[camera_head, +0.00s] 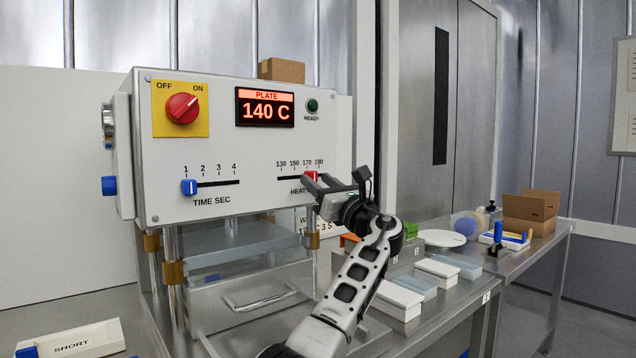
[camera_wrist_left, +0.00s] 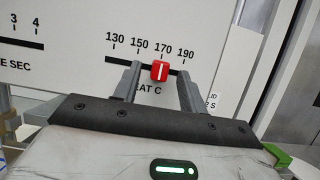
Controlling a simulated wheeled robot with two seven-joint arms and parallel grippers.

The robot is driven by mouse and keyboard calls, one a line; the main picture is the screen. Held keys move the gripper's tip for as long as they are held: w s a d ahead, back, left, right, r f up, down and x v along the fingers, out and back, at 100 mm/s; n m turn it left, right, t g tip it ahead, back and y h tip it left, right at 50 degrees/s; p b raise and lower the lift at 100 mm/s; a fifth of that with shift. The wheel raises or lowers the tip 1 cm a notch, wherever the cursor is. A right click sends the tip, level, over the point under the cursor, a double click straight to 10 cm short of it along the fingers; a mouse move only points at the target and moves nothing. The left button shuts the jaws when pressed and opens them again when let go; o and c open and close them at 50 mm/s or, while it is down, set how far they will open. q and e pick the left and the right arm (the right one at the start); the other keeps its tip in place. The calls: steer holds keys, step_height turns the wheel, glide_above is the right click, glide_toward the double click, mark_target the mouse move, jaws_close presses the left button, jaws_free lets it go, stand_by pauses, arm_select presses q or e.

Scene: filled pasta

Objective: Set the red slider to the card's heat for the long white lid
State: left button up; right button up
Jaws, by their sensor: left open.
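The red slider (camera_head: 311,176) sits on the HEAT C scale on the front of the white machine (camera_head: 215,135). In the left wrist view the red slider (camera_wrist_left: 160,71) stands at the 170 mark. My left gripper (camera_head: 320,184) is open at the panel. In the wrist view its fingers (camera_wrist_left: 160,84) stand on either side of the slider, with gaps. The card (camera_head: 319,226) is mostly hidden behind my arm, and its heat cannot be read. White-lidded boxes (camera_head: 398,299) stand on the bench at right; I cannot tell which lid is the long one. My right gripper is out of view.
The display (camera_head: 265,107) reads PLATE 140 C. A red knob (camera_head: 182,108) points towards ON. The blue time slider (camera_head: 189,187) is at 1. A steel drawer with a handle (camera_head: 258,299) is below. A white block marked SHORT (camera_head: 72,341) lies at lower left.

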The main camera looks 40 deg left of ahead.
arm_select(q)
steer(key=b+v, duration=0.1)
steer(key=v, duration=1.4)
steer(key=shift+b, duration=0.4)
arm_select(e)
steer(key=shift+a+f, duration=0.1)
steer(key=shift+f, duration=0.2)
